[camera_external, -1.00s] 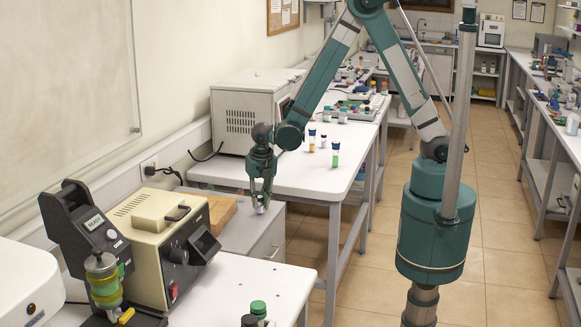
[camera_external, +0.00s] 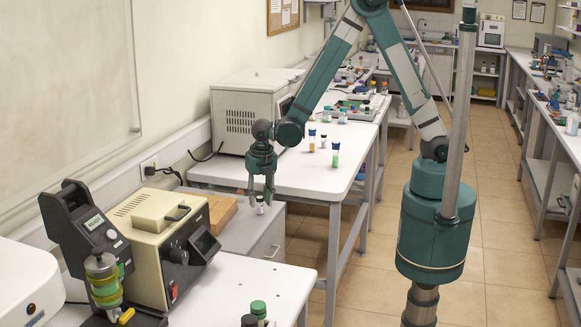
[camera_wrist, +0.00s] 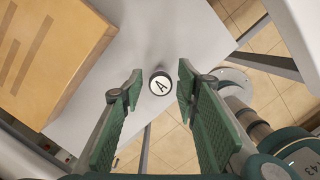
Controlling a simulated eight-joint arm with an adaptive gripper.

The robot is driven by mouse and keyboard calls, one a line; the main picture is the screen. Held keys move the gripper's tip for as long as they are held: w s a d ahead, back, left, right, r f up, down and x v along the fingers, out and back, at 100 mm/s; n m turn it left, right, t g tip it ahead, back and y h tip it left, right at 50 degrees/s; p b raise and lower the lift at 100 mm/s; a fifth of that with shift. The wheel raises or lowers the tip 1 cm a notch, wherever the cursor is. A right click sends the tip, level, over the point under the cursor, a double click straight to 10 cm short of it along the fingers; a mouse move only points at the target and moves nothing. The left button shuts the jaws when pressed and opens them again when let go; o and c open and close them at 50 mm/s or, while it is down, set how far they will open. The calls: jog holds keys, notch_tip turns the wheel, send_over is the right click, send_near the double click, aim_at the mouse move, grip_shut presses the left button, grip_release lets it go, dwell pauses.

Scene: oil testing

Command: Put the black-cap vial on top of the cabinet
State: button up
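The black-cap vial (camera_external: 260,204) stands upright on top of the grey cabinet (camera_external: 228,238), near its right edge. In the wrist view the vial's dark-rimmed cap (camera_wrist: 160,84), with a white disc marked "A", shows from above over the cabinet's pale top (camera_wrist: 190,35). My gripper (camera_external: 261,193) is just above the vial. In the wrist view its green fingers (camera_wrist: 158,82) are spread apart on either side of the cap, with visible gaps. The gripper is open and empty.
A tan wooden box or board (camera_wrist: 55,50) lies on the cabinet to the left. A beige instrument (camera_external: 160,240) stands on the front bench. Floor is open to the right.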

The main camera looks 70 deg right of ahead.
notch_tip(320, 180, up, 11)
jog(key=s+a, duration=0.1)
jog(key=shift+f, duration=0.2)
dwell(0.5)
dwell(0.5)
jog(key=s+d+r+m+t+y, duration=0.1)
jog(key=s+d+r+m, duration=0.35)
jog(key=r+m, duration=0.2)
jog(key=s+d+r+m+t, duration=0.1)
jog(key=s+d+r+m, duration=0.2)
jog(key=s+r+m, duration=0.35)
jog(key=s+d+r+m+t, duration=0.2)
jog(key=s+d+r+m, duration=0.1)
jog(key=s+m, duration=0.3)
jog(key=s+d+r+m+t, duration=0.2)
jog(key=s+d+r+m, duration=0.1)
jog(key=s+m, duration=0.4)
jog(key=shift+r+m, duration=0.5)
jog(key=shift+r, duration=0.05)
